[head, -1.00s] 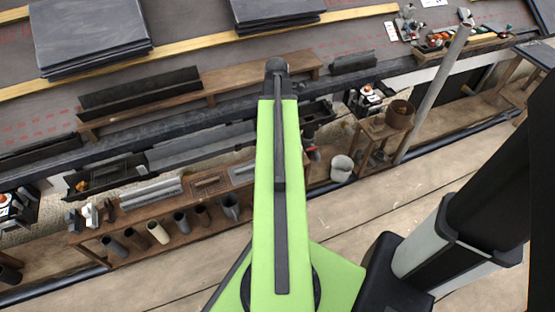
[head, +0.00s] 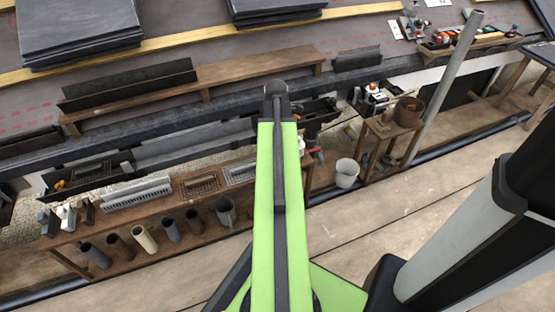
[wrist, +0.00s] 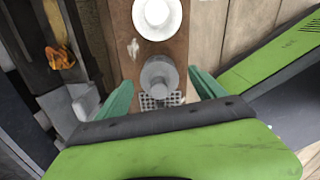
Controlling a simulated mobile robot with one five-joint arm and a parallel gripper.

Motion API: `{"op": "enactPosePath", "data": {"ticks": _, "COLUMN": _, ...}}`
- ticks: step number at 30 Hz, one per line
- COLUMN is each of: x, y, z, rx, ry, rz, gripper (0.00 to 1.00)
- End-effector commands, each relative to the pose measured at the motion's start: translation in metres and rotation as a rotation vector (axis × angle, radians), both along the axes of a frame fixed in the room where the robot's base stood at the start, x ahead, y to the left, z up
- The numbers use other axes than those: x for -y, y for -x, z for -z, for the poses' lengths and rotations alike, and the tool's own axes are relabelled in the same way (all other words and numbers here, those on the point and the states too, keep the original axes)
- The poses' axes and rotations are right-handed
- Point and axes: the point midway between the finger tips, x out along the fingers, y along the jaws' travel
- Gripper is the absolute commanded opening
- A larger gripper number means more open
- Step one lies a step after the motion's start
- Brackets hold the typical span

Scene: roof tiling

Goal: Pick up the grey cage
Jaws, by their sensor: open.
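In the wrist view a grey round piece (wrist: 160,74), which seems to be the grey cage, stands on a brown wooden board (wrist: 183,62). A pale grid with square holes (wrist: 160,101) shows at its near side; I cannot tell whether it is part of it. My gripper (wrist: 162,88) is open, with one green finger to the left and one to the right of this piece. The fingers look apart from it. A white round piece (wrist: 157,14) is just beyond it. In the head view my green arm hides the gripper and this spot.
The wooden bench (head: 160,245) holds grates on top and several pipes below. A dark tray with an orange item (wrist: 60,58) lies left of the board in the wrist view. A white bucket (head: 347,172) stands right of my arm. The plank floor (head: 385,205) in front is clear.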

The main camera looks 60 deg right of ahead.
Motion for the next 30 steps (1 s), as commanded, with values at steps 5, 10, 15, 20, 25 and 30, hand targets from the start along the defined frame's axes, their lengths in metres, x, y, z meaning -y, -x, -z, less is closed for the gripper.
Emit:
{"op": "enactPosePath", "data": {"ticks": 5, "x": -0.0001, "y": 0.0000, "z": 0.0245, "rx": 0.000, "ry": 0.000, "rz": 0.000, "gripper": 0.79}}
{"op": "enactPosePath", "data": {"ticks": 10, "x": -0.0001, "y": 0.0002, "z": 0.0209, "rx": 0.000, "ry": 0.000, "rz": 0.000, "gripper": 0.79}}
{"op": "enactPosePath", "data": {"ticks": 15, "x": -0.0001, "y": 0.0002, "z": 0.0208, "rx": 0.000, "ry": 0.000, "rz": 0.000, "gripper": 0.58}}
{"op": "enactPosePath", "data": {"ticks": 20, "x": 0.0000, "y": 0.0002, "z": 0.0208, "rx": 0.000, "ry": 0.000, "rz": 0.001, "gripper": 0.37}}
{"op": "enactPosePath", "data": {"ticks": 25, "x": 0.0000, "y": 0.0003, "z": 0.0209, "rx": 0.000, "ry": 0.000, "rz": 0.001, "gripper": 0.15}}
{"op": "enactPosePath", "data": {"ticks": 30, "x": 0.0000, "y": 0.0004, "z": 0.0209, "rx": 0.000, "ry": 0.000, "rz": 0.001, "gripper": 0.14}}
